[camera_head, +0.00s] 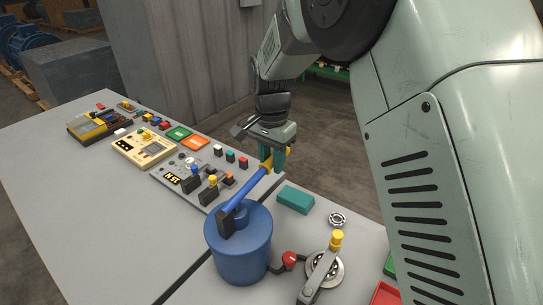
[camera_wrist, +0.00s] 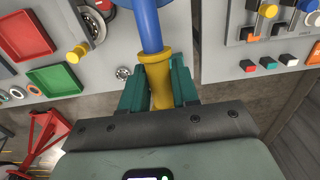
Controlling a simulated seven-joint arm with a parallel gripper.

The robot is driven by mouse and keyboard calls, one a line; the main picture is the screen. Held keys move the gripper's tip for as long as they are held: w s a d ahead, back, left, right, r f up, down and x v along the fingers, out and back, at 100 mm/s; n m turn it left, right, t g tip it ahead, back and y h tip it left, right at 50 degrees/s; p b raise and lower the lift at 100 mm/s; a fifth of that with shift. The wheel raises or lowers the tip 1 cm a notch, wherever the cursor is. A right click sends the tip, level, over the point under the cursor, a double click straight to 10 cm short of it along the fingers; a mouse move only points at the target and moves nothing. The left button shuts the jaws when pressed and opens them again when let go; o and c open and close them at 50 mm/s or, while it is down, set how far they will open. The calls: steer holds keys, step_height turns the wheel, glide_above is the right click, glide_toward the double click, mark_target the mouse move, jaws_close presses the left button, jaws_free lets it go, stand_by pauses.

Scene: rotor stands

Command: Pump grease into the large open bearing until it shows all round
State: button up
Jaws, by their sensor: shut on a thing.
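A blue grease drum (camera_head: 240,258) stands on the grey table with a blue pump lever (camera_head: 248,190) slanting up from a black block on its lid. My gripper (camera_head: 272,158) is shut on the lever's yellow grip; in the wrist view the teal fingers (camera_wrist: 158,85) flank the yellow grip (camera_wrist: 154,72). The large bearing (camera_head: 340,268) lies right of the drum, partly hidden by a grey arm with a yellow knob (camera_head: 337,238). A red-capped fitting (camera_head: 289,258) sits between drum and bearing. I cannot tell whether grease shows in the bearing.
A teal block (camera_head: 295,198) and a small bearing (camera_head: 337,219) lie behind the large bearing. A switch panel (camera_head: 208,170) and instruments line the table left of my gripper. Green (camera_wrist: 55,80) and red (camera_wrist: 25,35) trays sit at one side. The front left table is clear.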

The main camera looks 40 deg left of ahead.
steer(key=shift+s+f, duration=0.15)
steer(key=shift+f, duration=0.85)
steer(key=shift+s+f, duration=0.15)
steer(key=shift+f, duration=0.85)
steer(key=shift+w+r, duration=0.2)
steer(key=shift+r, duration=2.15)
steer(key=shift+c, duration=0.2)
steer(key=shift+w+r, duration=0.15)
steer(key=shift+r, duration=0.2)
steer(key=shift+c, duration=0.2)
steer(key=o, duration=0.9)
steer(key=shift+r, duration=3.4)
